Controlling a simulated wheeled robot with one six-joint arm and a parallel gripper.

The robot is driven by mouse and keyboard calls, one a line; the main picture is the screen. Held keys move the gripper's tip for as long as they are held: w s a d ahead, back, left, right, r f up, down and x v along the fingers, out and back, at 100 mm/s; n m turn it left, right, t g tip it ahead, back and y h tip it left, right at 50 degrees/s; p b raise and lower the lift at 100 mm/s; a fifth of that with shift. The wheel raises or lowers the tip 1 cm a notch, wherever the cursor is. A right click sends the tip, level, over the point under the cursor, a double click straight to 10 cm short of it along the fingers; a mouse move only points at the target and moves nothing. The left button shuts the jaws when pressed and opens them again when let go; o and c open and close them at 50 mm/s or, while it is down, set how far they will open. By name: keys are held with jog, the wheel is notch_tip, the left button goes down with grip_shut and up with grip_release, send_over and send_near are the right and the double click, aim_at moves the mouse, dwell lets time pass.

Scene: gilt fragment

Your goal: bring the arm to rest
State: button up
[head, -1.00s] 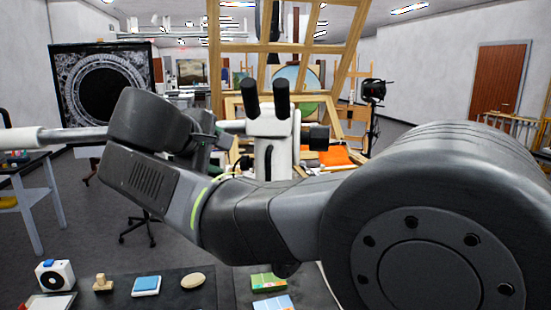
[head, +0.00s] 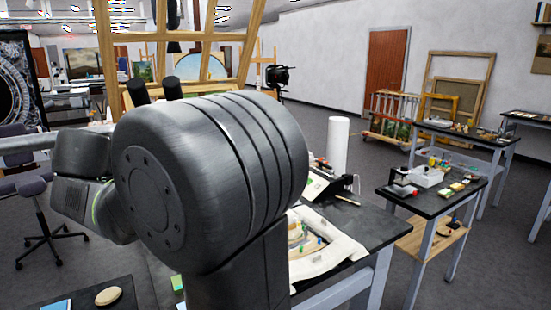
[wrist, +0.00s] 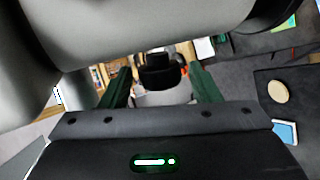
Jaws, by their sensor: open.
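My arm fills the left and middle of the head view, with a large dark grey joint close to the camera. It hides much of the bench behind it, and my gripper does not show there. In the wrist view my gripper (wrist: 161,86) is open, with its two green fingers apart. A black and pale object shows between and beyond the fingers; I cannot tell its distance, and nothing is clearly held. A pale arm link of mine crosses the top of the wrist view.
A dark bench (head: 372,222) stands right of my arm, bearing a white cloth (head: 338,246) and a white roll (head: 338,146). A side table (head: 425,203) with small items stands further right. A round tan piece (head: 108,296) lies at lower left. Grey floor lies open between the benches.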

jog(key=shift+w+f, duration=0.3)
jog(key=shift+w, duration=0.15)
jog(key=shift+s+r, duration=0.1)
jog(key=shift+s, duration=0.05)
jog(key=b+v, duration=0.3)
jog(key=v, duration=1)
jog(key=p+x, duration=0.2)
jog(key=x, duration=1.1)
jog(key=shift+w+f, duration=0.2)
jog(key=shift+f, duration=0.1)
jog(key=shift+f+b, duration=0.1)
jog(key=shift+b, duration=0.35)
jog(key=shift+s+t+b, duration=0.15)
jog(key=shift+t+b, duration=0.45)
jog(key=shift+b, duration=1.1)
